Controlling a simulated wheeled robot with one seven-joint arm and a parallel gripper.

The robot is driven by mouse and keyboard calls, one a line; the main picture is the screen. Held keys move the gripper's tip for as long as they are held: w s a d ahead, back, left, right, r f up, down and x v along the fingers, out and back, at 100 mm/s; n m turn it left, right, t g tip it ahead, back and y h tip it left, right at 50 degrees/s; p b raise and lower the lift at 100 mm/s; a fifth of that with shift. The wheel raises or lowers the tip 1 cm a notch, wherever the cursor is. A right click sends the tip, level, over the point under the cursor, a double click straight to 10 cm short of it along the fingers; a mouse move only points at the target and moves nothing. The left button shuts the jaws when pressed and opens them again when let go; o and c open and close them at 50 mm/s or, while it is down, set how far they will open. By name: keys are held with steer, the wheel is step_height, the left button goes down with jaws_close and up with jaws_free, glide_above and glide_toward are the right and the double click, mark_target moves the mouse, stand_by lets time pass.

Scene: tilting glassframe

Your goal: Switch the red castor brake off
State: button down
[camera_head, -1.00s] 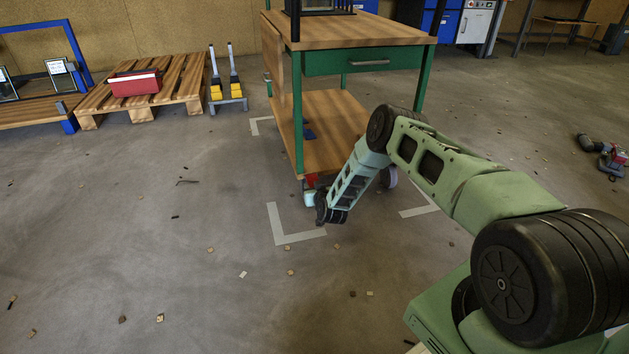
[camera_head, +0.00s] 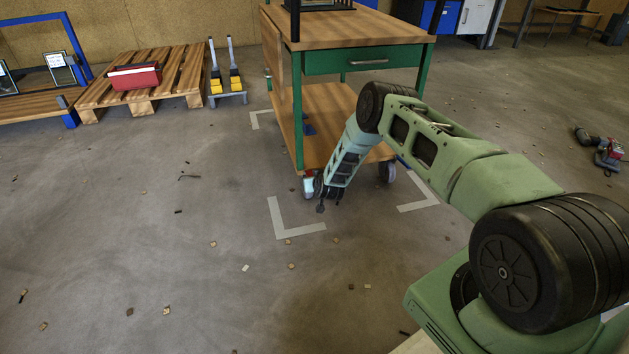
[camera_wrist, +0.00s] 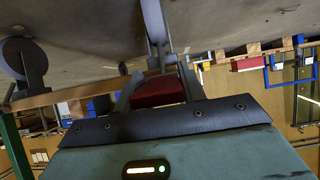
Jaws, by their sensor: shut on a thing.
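The green-framed trolley (camera_head: 296,110) stands on the floor with castors at its lower corners. My gripper (camera_head: 320,203) is low at its front left castor (camera_head: 307,187), mostly hiding that corner. In the wrist view, the red castor brake (camera_wrist: 157,92) sits between the two grey fingers of my gripper (camera_wrist: 154,78), beside a castor wheel (camera_wrist: 153,18). The fingers are shut on the brake. Whether the brake is up or down cannot be told.
White corner marks (camera_head: 290,229) lie on the floor around the trolley. A pallet (camera_head: 178,70) with a red toolbox (camera_head: 136,77) and a yellow-footed stand (camera_head: 226,85) are at the back left. The floor at the front left is open, with small scattered debris.

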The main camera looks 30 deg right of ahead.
steer(key=c, duration=0.8)
jaws_free()
steer(key=shift+c, duration=0.2)
steer(key=shift+r, duration=0.15)
steer(key=p+v, duration=0.8)
steer(key=v, duration=0.9)
steer(key=shift+s, duration=0.15)
